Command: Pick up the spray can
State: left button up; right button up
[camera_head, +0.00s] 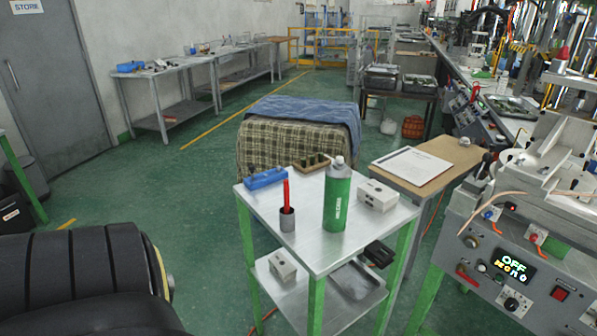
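A green spray can (337,203) with a pale nozzle stands upright on the metal top of a small table (312,258) with green legs, near the table's middle. The can's label has white lettering. A thick black ribbed arm part of mine fills the lower left corner of the head view, well to the left of the table. Neither gripper shows in this view, and nothing of mine touches the can.
A control machine (535,265) stands at right. A cloth-covered block (300,135) is behind.

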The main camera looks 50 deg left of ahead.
aim_at(338, 178)
jog(key=k, duration=0.25)
jog(key=u, duration=1.15)
